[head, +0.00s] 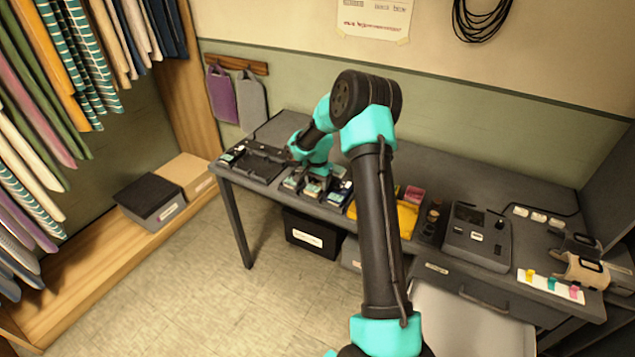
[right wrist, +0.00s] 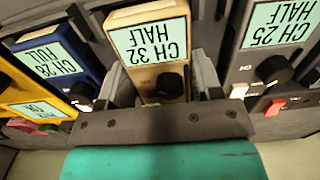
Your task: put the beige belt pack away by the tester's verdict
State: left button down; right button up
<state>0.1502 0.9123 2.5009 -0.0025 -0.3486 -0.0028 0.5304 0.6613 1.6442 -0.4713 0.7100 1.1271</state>
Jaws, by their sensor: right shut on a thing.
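The beige belt pack (right wrist: 148,65) has a pale screen reading "CH 32 HALF", upside down in the right wrist view, and a black knob. My right gripper (right wrist: 163,82) is shut on it, one finger on each side. In the head view my right gripper (head: 317,172) is low over the row of packs on the left half of the bench; the arm and hand largely hide the beige pack there. I cannot tell whether it is lifted. A grey boxy device with a dark screen, which looks like the tester (head: 478,236), stands on the right half. My left gripper is not in view.
A grey pack (right wrist: 268,60) reading "CH 25 HALF", a blue pack (right wrist: 75,50) reading "FULL" and a yellow pack (right wrist: 25,100) flank the held one. A black tray (head: 253,163) lies at the bench's left end. A black bin (head: 313,236) stands underneath.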

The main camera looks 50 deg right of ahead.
jog(key=o, duration=1.1)
notch_tip(320, 180, up, 17)
jog(key=shift+r, duration=0.2)
dwell(0.6)
jog(key=s+a+f+n+y, duration=0.25)
jog(key=a+f+n, duration=0.45)
jog(key=a+f, duration=1.65)
jog(key=s+a+f+n, duration=0.3)
jog(key=s+a+f, duration=0.1)
jog(key=s+a, duration=0.4)
jog(key=s+a+f+n+y, duration=0.1)
jog(key=s+a+f+n, duration=0.2)
jog(key=s+a, duration=0.5)
jog(key=shift+s+f+t, duration=0.2)
jog(key=shift+f+t, duration=0.2)
jog(key=shift+f, duration=0.45)
